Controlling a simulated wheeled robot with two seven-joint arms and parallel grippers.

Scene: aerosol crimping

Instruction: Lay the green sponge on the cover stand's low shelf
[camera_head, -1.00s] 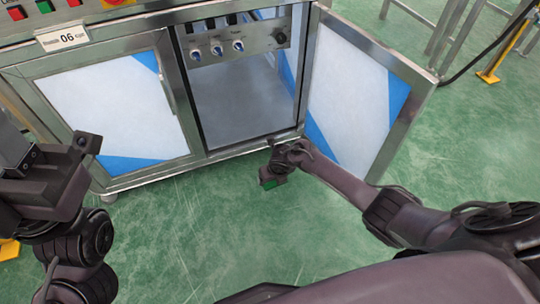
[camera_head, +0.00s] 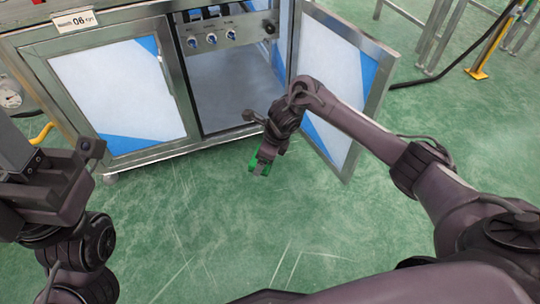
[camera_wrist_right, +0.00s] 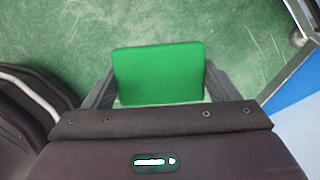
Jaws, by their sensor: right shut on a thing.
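The green sponge (camera_wrist_right: 158,72) is a flat green block held between the two fingers of my right gripper (camera_wrist_right: 158,90) in the right wrist view. In the head view the sponge (camera_head: 261,165) hangs over the green floor, in front of the open cabinet compartment, with my right gripper (camera_head: 266,154) shut on it. No part clearly marked as the cover stand or its low shelf can be told; the open compartment (camera_head: 225,85) shows a bare grey inside. My left arm (camera_head: 55,190) is at the left edge; its fingertips are not in view.
The steel cabinet's left door (camera_head: 125,90) is closed. Its right door (camera_head: 345,75) stands open beside my right forearm. Knobs on a control panel (camera_head: 222,38) sit at the compartment's top. The floor (camera_head: 190,230) in front is clear.

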